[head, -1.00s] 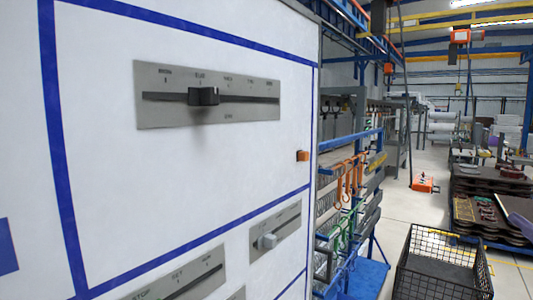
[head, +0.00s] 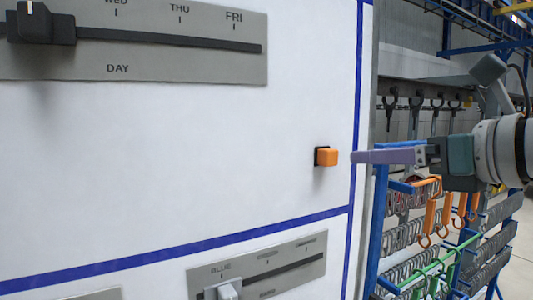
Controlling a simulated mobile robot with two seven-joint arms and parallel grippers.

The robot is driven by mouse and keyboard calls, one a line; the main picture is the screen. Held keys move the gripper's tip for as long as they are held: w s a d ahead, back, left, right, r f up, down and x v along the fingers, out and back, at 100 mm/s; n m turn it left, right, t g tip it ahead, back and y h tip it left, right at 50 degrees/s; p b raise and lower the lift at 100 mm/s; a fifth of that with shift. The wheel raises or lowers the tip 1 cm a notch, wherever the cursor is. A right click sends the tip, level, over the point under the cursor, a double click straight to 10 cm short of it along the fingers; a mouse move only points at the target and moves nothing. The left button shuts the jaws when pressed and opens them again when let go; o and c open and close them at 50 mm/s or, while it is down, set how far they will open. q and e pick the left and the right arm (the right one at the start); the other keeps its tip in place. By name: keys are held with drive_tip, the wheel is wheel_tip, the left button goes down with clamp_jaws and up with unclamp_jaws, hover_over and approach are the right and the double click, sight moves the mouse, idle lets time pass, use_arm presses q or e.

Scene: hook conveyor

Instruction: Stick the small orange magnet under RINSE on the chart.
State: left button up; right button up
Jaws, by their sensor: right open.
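The small orange magnet (head: 329,157) sits on the white board (head: 200,155), near its right edge and just left of a vertical blue line. My right gripper (head: 356,157) comes in from the right, with its purple fingers pointing left at the magnet's height. It is open and empty, seen nearly edge-on. The fingertips appear a little to the right of the magnet, with a gap in the picture; the depth between them is hard to judge. The word RINSE and its chart are not readable in this view. My left gripper is not in view.
A grey DAY slider plate (head: 170,68) with a black knob (head: 40,25) is at the upper left. A lower slider plate marked BLUE (head: 300,262) has a light knob (head: 228,290). Right of the board, a blue rack (head: 378,215) holds orange and green hooks.

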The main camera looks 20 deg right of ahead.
sight(333, 158)
drive_tip(key=p+x, duration=0.4)
drive_tip(key=x, duration=0.4)
drive_tip(key=shift+w+d+f, duration=0.1)
drive_tip(key=shift+w+f, duration=0.05)
drive_tip(key=shift+w, duration=0.15)
drive_tip(key=shift+w+f, duration=0.2)
drive_tip(key=shift+w, duration=0.5)
